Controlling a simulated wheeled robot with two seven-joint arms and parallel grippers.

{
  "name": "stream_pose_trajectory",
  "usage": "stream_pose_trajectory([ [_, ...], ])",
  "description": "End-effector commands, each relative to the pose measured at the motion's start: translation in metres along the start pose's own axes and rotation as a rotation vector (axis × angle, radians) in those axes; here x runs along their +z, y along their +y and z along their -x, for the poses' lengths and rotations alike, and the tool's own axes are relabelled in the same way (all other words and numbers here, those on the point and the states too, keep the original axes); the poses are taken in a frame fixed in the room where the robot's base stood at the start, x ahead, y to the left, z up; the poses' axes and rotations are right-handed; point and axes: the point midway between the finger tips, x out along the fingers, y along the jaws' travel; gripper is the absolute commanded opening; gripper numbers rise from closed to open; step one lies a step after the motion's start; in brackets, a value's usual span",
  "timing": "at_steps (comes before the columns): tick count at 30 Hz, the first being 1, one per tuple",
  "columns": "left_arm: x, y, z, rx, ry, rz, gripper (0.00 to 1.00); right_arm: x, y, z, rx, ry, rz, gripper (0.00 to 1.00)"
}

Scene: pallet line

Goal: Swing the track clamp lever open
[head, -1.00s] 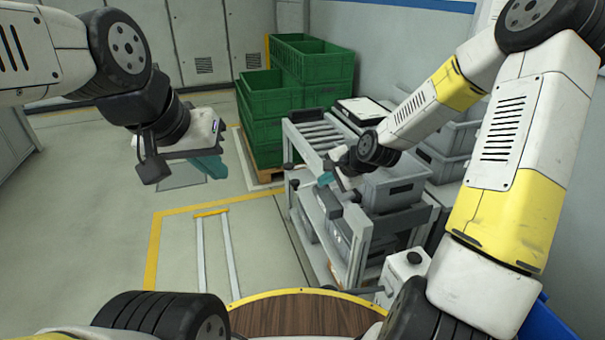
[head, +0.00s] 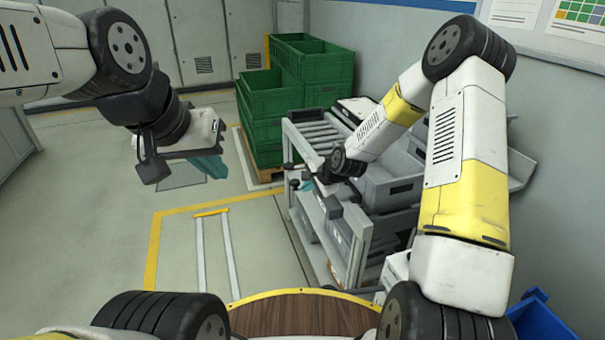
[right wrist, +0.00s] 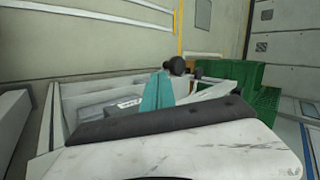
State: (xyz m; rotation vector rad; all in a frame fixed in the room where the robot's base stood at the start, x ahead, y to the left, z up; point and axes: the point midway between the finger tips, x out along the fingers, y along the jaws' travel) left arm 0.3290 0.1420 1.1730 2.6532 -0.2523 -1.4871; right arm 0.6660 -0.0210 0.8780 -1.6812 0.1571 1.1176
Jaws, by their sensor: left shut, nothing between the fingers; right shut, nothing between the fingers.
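Two dark knobs show at the left side of the grey roller cart (head: 356,245): an upper one (head: 288,166) and a lower one (head: 294,184). I cannot tell which belongs to the track clamp lever. My right gripper (head: 306,185) has its teal fingers shut and empty, close beside the lower knob. In the right wrist view, a round black knob (right wrist: 177,66) stands just past the fingertips (right wrist: 160,78); whether they touch is unclear. The lever's arm and pivot are mostly hidden. My left gripper (head: 218,170) is shut and empty, over open floor at the left.
Stacked green crates (head: 268,105) stand behind the cart. Grey totes (head: 392,187) sit along its right side, under my right arm. A blue bin (head: 540,318) is at the lower right. The floor left of the cart is clear, with yellow tape lines.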

Motion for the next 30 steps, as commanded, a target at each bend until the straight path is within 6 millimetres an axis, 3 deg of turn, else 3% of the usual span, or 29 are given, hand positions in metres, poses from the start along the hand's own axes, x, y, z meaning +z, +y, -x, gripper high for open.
stream_pose_trajectory([
  [7,0.0,0.0,0.0,0.0,0.0,0.0,0.0,0.0,-0.015,-0.018,0.001,0.0,0.0,0.0],
  [30,0.0,0.0,0.0,0.0,0.0,0.0,0.0,0.004,-0.023,-0.025,0.0,0.049,-0.052,0.0],
])
